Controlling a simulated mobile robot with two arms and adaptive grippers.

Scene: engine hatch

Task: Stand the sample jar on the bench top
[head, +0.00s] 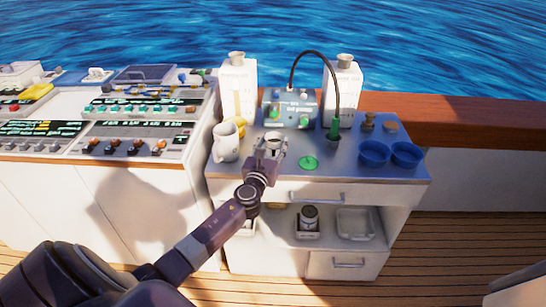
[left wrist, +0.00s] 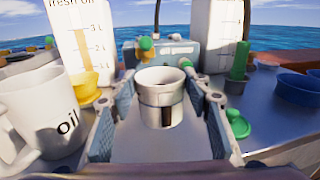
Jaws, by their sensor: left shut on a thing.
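A small pale, open-topped jar with a dark band, which I take for the sample jar (left wrist: 161,82), stands upright between the fingers of my left gripper (head: 271,147). The gripper is shut on it. The jar also shows in the head view (head: 273,137), over the left middle part of the grey bench top (head: 330,185). I cannot tell whether its base touches the bench top. My right gripper is not in view.
A white oil jug (head: 226,142) stands close left of the jar. Behind are two white oil containers (head: 237,90) and a blue-grey pump unit (head: 292,107). A green disc (head: 309,162) and two blue bowls (head: 373,153) lie right.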

